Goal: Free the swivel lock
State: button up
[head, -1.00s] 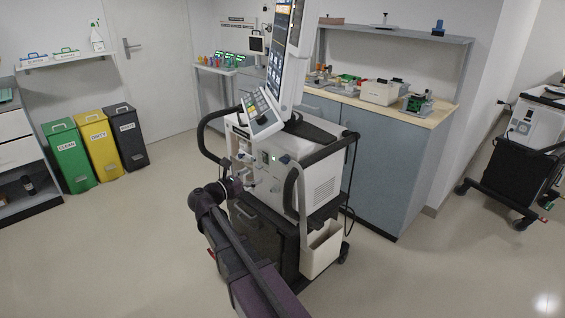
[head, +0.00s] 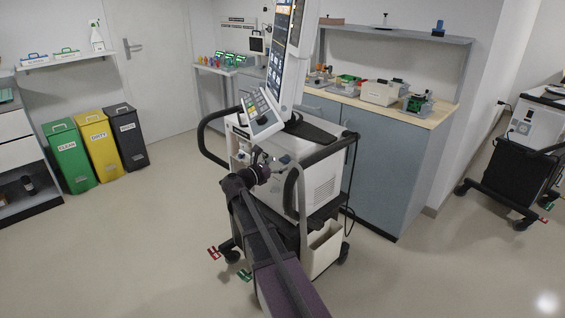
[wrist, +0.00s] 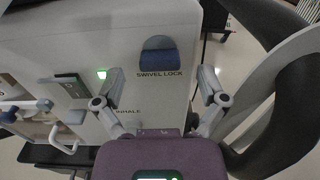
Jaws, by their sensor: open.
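The swivel lock (wrist: 159,57) is a dark blue rounded tab on the pale ventilator housing in the wrist view, with the words SWIVEL LOCK printed below it. My gripper (wrist: 162,78) is open, with one finger to the left of the lock and one to the right. The fingers look apart from the lock, and nothing is between them. In the head view my gripper (head: 273,163) is at the front of the ventilator (head: 318,180), partly hidden by my own wrist. The tall screen (head: 285,55) stands on top of the ventilator.
A dark curved handle (wrist: 290,100) is close on the right in the wrist view. In the head view, a workbench (head: 385,150) stands behind and open floor lies left.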

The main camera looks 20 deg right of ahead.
jog(key=shift+x, duration=1.15)
jog(key=c, duration=1.2)
